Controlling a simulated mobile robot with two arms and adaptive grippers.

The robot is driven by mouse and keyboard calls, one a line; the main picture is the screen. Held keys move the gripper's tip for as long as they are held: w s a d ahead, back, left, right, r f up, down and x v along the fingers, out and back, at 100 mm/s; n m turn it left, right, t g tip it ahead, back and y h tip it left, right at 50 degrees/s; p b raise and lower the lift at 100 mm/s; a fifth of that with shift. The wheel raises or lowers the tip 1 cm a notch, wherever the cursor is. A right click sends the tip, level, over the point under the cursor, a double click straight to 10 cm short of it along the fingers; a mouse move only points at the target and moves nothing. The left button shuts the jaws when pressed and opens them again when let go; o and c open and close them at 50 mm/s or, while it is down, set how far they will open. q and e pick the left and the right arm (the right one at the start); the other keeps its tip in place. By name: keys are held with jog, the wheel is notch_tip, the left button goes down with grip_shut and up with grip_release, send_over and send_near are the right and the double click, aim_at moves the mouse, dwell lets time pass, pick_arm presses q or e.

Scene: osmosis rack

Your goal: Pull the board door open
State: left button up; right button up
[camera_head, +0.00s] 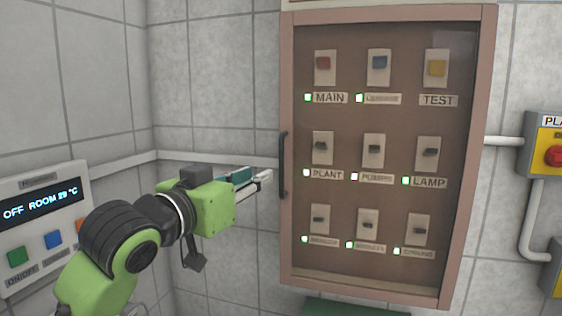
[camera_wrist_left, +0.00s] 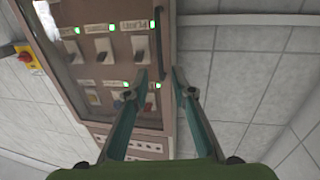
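The board door (camera_head: 404,118) is a glazed panel in a brown-pink frame on the wall; it looks shut. Its dark upright handle (camera_head: 284,165) is on the left edge. My left gripper (camera_head: 266,177) is just left of the handle's lower part, pointing at it from the left. In the left wrist view the gripper (camera_wrist_left: 159,76) has its two fingers apart, and the handle (camera_wrist_left: 158,42) shows ahead, in line with the gap between the fingertips. I cannot tell whether a finger touches it. My right gripper is not in view.
Behind the glass are several switches, labels and green lamps. A grey control panel with a lit display (camera_head: 40,210) is on the left wall. A yellow box with a red button (camera_head: 553,156) and pipes are right of the board. Bare tiled wall (camera_head: 215,90) lies left of the door.

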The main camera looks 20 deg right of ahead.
aim_at(280, 165)
pick_arm(q)
jog(key=p+x, duration=0.3)
jog(key=x, duration=0.6)
jog(key=shift+w+d+r+p, duration=0.1)
jog(key=shift+w+d+p, duration=0.1)
jog(key=shift+d+p, duration=0.15)
jog(key=shift+p+x, duration=0.35)
jog(key=shift+x, duration=0.5)
grip_shut()
